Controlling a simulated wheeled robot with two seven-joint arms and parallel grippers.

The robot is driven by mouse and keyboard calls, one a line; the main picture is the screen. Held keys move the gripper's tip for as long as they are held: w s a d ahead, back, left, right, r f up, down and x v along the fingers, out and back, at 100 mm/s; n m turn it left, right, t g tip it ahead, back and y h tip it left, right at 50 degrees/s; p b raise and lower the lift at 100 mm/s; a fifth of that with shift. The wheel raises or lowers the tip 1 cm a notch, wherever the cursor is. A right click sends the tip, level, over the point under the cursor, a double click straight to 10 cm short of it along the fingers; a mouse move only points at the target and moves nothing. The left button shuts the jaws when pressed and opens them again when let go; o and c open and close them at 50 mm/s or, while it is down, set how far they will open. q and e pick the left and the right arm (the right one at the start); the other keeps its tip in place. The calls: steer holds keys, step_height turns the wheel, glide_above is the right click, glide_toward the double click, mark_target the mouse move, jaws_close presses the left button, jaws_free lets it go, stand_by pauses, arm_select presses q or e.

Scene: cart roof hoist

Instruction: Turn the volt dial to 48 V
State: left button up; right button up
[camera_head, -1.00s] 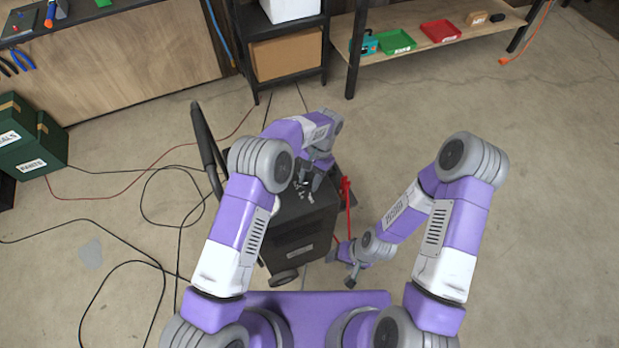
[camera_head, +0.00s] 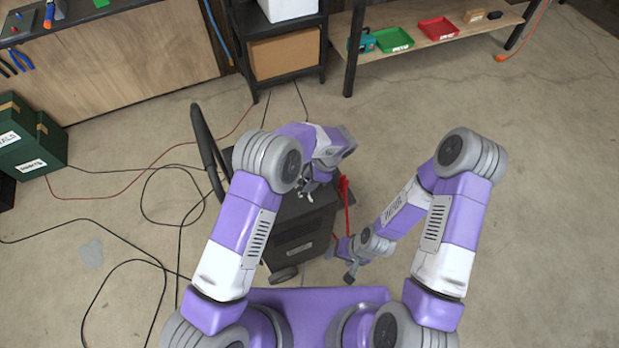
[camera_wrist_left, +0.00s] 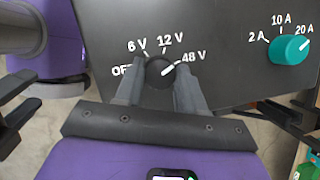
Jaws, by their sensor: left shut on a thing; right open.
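The black volt dial (camera_wrist_left: 160,71) sits on the dark top of the cart (camera_head: 300,235). Its labels read OFF, 6 V, 12 V and 48 V, and its white pointer line points up and right at 48 V. My left gripper (camera_wrist_left: 159,88) is shut on the dial, one finger on each side. In the head view my left gripper (camera_head: 309,190) is over the cart top, and the dial is hidden there. My right gripper (camera_head: 350,272) is open and empty, low to the right of the cart.
A teal amp dial (camera_wrist_left: 290,49) beside the volt dial points at 20 A. The cart has a black handle (camera_head: 207,145) on its left and a red part (camera_head: 345,190) on its right. Cables (camera_head: 150,200) lie on the floor at left. The floor at right is clear.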

arm_select(q)
steer(key=shift+m+t, duration=0.4)
steer(key=shift+m, duration=0.8)
steer(key=o, duration=1)
steer(key=p+v, duration=0.2)
steer(key=v, duration=0.5)
steer(key=shift+d+r, duration=0.15)
steer(key=shift+r, duration=0.1)
steer(key=shift+s, duration=0.1)
